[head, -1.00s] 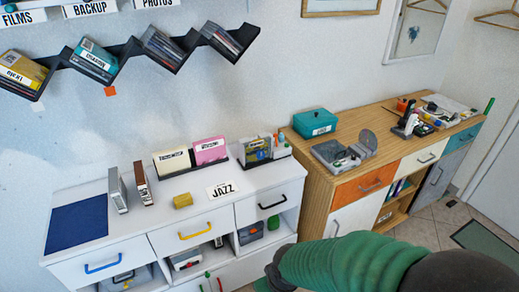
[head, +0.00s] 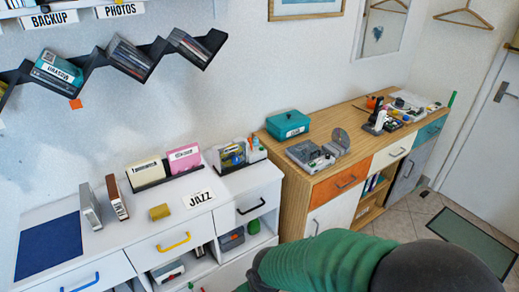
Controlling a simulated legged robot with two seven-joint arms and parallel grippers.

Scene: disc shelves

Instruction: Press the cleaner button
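My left gripper is not in view either.
A teal box (head: 287,125) stands behind the device on the wooden cabinet (head: 318,186). A microscope-like tool (head: 377,119) and small items are farther right. The lower white cabinet (head: 120,236) holds cases, a yellow block (head: 159,212) and a JAZZ card (head: 198,198). Floor shows at right.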

